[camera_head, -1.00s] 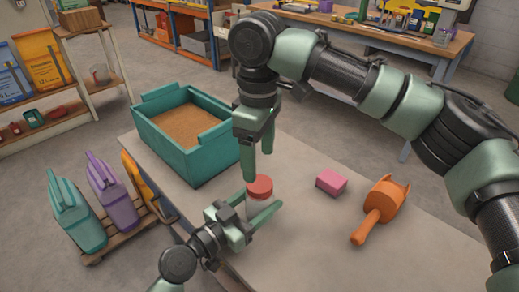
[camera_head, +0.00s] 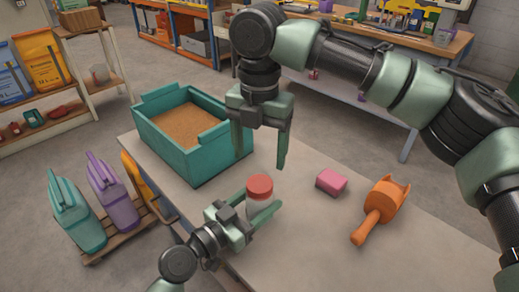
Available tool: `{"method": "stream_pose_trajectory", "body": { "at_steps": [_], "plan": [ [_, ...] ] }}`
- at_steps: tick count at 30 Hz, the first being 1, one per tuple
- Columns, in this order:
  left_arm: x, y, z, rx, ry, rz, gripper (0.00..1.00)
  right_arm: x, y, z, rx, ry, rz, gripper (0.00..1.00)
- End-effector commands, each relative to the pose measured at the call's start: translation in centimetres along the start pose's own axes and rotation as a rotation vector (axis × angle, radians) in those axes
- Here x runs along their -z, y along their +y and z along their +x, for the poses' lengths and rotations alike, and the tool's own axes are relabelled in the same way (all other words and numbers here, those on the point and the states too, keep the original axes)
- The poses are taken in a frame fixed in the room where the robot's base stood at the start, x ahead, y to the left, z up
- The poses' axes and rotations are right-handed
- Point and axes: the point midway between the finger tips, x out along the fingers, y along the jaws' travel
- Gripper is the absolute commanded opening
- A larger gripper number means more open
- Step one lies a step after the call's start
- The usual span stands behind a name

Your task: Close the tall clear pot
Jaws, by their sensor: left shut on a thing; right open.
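The tall clear pot (camera_head: 259,207) stands upright on the table, with a red lid (camera_head: 259,187) on its top. Whether the lid is fully tight I cannot tell. My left gripper (camera_head: 259,212) is low at the table, shut on the pot's body with a finger on each side. My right gripper (camera_head: 259,158) is above and behind the pot, open and empty, its fingers pointing down and wide apart. It is clear of the lid.
A teal bin (camera_head: 192,136) of brown grain stands behind and left. A pink block (camera_head: 331,182) and an orange scoop (camera_head: 379,208) lie to the right. Teal (camera_head: 77,215) and purple (camera_head: 112,190) jugs stand on a wooden pallet at the left. The front right table is bare.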

Motion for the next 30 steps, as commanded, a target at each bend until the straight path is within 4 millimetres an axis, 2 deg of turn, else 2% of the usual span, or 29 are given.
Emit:
{"method": "stream_pose_trajectory", "body": {
  "at_steps": [11,14,24,30],
  "plan": [
    [0.0,0.0,0.0,0.0,0.0,0.0,0.0,0.0,0.0,0.3,0.001,0.0,-0.001,0.71],
    [0.0,0.0,0.0,0.0,0.0,0.0,0.0,-0.1,-0.1,1.3,0.002,0.0,0.0,0.71],
    [0.0,0.0,0.0,0.0,0.0,0.0,0.0,0.0,-0.1,6.3,0.002,0.0,0.001,0.71],
    [0.0,0.0,0.0,0.0,0.0,0.0,0.0,-0.1,0.0,7.8,0.0,0.0,0.001,0.71]
  ]
}}
